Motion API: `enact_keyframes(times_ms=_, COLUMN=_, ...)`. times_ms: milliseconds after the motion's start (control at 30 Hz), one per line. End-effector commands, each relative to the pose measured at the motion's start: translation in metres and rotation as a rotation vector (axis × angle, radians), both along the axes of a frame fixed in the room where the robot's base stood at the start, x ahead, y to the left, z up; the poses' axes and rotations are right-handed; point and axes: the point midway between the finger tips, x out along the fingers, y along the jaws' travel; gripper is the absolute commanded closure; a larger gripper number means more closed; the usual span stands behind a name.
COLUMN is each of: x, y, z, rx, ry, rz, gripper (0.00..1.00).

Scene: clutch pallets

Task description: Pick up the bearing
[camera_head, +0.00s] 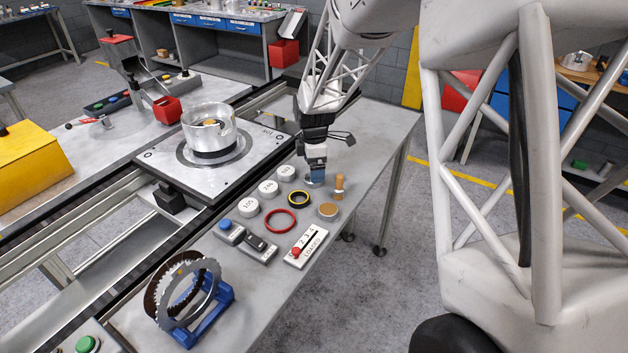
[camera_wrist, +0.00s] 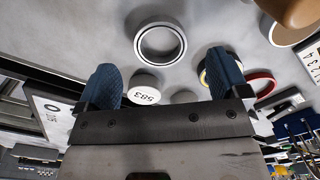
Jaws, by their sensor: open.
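The bearing (camera_wrist: 138,42), a silver metal ring, lies flat on the grey table in the upper middle of the wrist view. It is beyond my fingertips and roughly centred between them. My gripper (camera_wrist: 164,78) has its two blue fingers spread wide with nothing between them. In the head view, my gripper (camera_head: 316,174) points down just above the table, at the far end of the row of small parts. It hides most of the bearing there; I cannot tell the exact height gap.
Close by are white numbered discs (camera_head: 286,173), a wooden peg (camera_head: 339,187), a tan disc (camera_head: 328,210), a yellow-black ring (camera_head: 299,198) and a red ring (camera_head: 281,221). A pallet (camera_head: 165,172) bears a metal housing (camera_head: 208,128). The table's right end is clear.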

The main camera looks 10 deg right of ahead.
Motion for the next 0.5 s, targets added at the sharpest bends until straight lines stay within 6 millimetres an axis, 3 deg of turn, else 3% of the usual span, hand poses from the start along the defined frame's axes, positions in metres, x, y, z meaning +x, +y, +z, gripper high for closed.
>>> enact_keyframes(times_ms=233, x=-0.001, y=0.000, z=-0.028, rx=0.000, ry=0.000, rz=0.000, gripper=0.07)
enact_keyframes(times_ms=500, x=-0.001, y=0.000, z=-0.036, rx=0.000, ry=-0.001, rz=0.000, gripper=0.07)
